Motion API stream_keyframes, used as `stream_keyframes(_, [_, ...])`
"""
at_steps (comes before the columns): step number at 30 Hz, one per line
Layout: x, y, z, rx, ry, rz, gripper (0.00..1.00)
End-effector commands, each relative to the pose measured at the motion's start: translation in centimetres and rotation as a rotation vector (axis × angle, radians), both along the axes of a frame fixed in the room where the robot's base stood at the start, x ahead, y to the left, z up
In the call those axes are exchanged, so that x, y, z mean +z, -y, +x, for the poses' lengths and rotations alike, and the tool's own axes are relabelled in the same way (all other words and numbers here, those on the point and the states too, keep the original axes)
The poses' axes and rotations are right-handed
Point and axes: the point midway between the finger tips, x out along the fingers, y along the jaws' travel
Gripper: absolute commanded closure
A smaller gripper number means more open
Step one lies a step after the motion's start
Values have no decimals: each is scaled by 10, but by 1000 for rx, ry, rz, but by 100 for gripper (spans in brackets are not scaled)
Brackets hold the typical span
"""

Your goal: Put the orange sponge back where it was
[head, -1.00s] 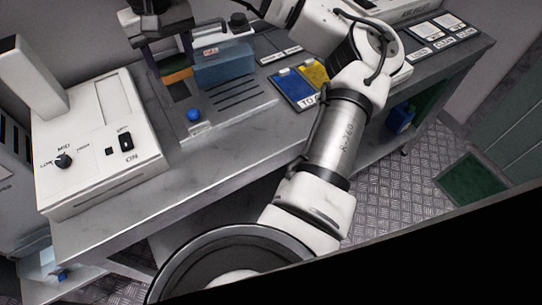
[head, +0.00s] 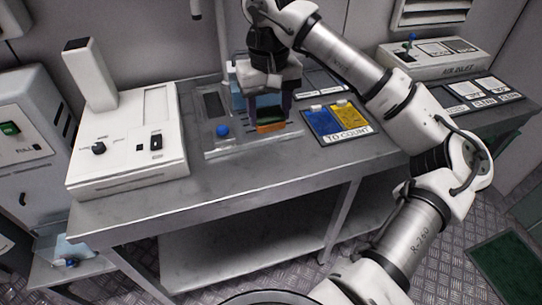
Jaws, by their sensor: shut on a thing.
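My gripper (head: 269,114) points down at the back middle of the grey bench, its two dark fingers on either side of the orange sponge (head: 270,127). The sponge shows an orange lower edge with a green band above it. It is at the right part of the grey tray (head: 228,150), right of the blue knob (head: 222,130) and the dark square recess (head: 213,103). The gripper and sponge hide most of the slotted area. I cannot tell whether the sponge touches the tray.
A white machine (head: 125,145) with a dial stands left on the bench (head: 200,205). Right of the tray lies a board marked TO COUNT (head: 347,135) with blue and yellow pads. A white AIR INLET box (head: 430,60) is at back right. The bench front is clear.

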Motion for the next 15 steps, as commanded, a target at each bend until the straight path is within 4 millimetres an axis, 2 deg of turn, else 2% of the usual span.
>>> stream_keyframes(1, [-14,1,-1,0,-4,2,68])
stream_keyframes(6, [-56,0,-1,-1,-3,1,68])
stream_keyframes(9, [-74,0,-1,0,-2,2,68])
stream_keyframes(15, [-92,1,0,-1,-1,0,68])
